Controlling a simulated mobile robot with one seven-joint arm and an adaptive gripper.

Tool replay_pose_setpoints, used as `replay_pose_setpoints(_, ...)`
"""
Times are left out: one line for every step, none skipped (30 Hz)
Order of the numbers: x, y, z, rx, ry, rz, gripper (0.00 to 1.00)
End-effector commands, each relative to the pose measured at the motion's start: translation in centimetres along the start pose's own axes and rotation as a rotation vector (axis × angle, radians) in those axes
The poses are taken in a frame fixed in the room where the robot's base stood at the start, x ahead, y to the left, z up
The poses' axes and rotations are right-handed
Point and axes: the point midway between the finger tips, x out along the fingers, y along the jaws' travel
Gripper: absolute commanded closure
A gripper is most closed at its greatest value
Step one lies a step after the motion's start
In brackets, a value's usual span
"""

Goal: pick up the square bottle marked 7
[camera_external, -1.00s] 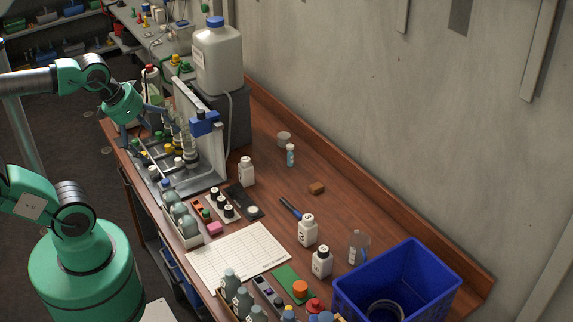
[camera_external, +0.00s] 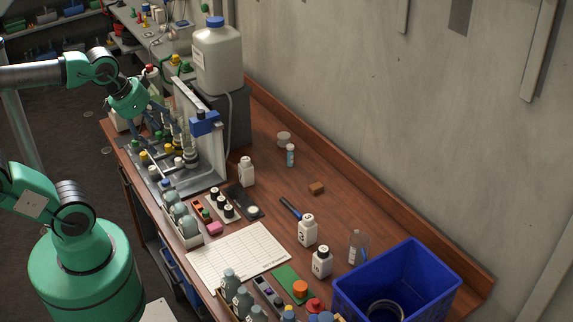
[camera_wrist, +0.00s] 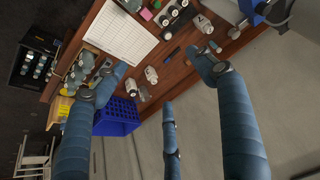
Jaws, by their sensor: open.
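Three white square bottles with dark marks stand upright on the wooden bench: one by the rack (camera_external: 247,172), one mid-bench (camera_external: 307,230) and one near the blue crate (camera_external: 321,263). The marks are too small to read, so I cannot tell which is 7. The wrist view shows white bottles too, one near the crate (camera_wrist: 131,87), one beside it (camera_wrist: 151,75) and one at the top (camera_wrist: 203,24). My gripper (camera_external: 150,128) is over the rack at the bench's far left end, apart from these bottles. In the wrist view its fingers (camera_wrist: 160,85) are spread and empty.
The metal rack (camera_external: 215,150) with several small bottles stands close to my gripper. A large jug (camera_external: 217,60) is behind it. The bench's back strip is mostly clear.

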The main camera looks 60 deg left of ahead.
Motion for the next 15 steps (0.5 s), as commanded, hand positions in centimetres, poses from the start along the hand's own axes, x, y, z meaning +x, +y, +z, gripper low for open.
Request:
replay_pose_setpoints(0.2,-0.2,-0.8,0.009,-0.014,-0.003,0.3)
replay_pose_setpoints(0.3,-0.3,-1.3,0.016,-0.02,-0.004,0.3)
replay_pose_setpoints(0.5,-0.5,-2.0,0.026,-0.03,-0.007,0.3)
replay_pose_setpoints(0.7,-0.7,-2.6,0.035,-0.038,-0.008,0.3)
replay_pose_setpoints(0.9,-0.8,-3.2,0.043,-0.047,-0.01,0.3)
replay_pose_setpoints(1.2,-1.1,-4.0,0.056,-0.059,-0.012,0.3)
replay_pose_setpoints(1.4,-1.2,-4.6,0.065,-0.069,-0.013,0.3)
replay_pose_setpoints(1.7,-1.4,-5.3,0.074,-0.078,-0.015,0.3)
replay_pose_setpoints(2.1,-1.7,-6.1,0.087,-0.091,-0.016,0.3)
replay_pose_setpoints(2.4,-1.9,-6.7,0.095,-0.1,-0.017,0.3)
replay_pose_setpoints(2.7,-2.1,-7.3,0.105,-0.11,-0.018,0.3)
replay_pose_setpoints(3.2,-2.4,-8.1,0.118,-0.122,-0.018,0.3)
replay_pose_setpoints(3.6,-2.6,-8.7,0.127,-0.132,-0.019,0.3)
replay_pose_setpoints(4.0,-2.8,-9.3,0.137,-0.141,-0.019,0.3)
replay_pose_setpoints(4.5,-3.1,-10.1,0.149,-0.153,-0.019,0.3)
